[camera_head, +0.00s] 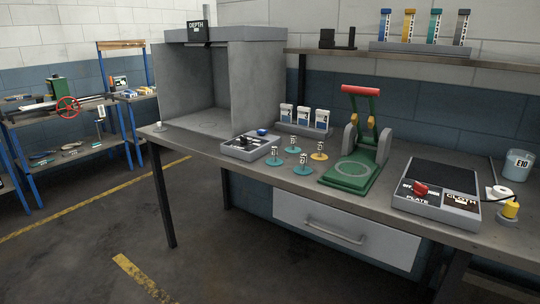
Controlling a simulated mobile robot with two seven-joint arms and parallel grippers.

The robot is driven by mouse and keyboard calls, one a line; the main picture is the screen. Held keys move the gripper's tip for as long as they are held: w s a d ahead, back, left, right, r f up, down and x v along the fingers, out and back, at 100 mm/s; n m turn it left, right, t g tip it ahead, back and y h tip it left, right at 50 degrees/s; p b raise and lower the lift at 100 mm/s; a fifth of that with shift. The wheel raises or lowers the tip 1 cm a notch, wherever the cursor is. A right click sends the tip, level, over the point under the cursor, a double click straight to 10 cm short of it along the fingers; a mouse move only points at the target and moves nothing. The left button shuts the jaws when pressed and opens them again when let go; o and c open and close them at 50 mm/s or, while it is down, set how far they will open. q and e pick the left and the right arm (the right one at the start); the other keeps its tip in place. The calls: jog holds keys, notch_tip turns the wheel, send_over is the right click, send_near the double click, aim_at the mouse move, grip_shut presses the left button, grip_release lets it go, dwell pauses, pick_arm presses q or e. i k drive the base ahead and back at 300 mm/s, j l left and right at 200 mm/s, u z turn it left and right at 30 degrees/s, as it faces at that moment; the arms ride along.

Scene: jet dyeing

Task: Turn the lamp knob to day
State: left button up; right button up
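A grey control box (236,152) with a black panel sits on the bench, at the front right of a grey open-fronted booth (262,85). A dark knob (243,141) stands on its panel; its marks are too small to read, so I cannot tell its setting. Neither of my grippers is in view.
Right of the box stand several small labelled pieces on teal and yellow bases (303,170), a green press (347,180) with a red handle, and a plate unit (437,212) with a red knob. A drawer (340,232) hangs below. Open floor lies front left.

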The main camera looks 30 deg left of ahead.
aim_at(244, 141)
jog(key=j+u, duration=0.2)
jog(key=j, duration=0.5)
jog(key=i+j+u, duration=0.15)
jog(key=j, duration=0.5)
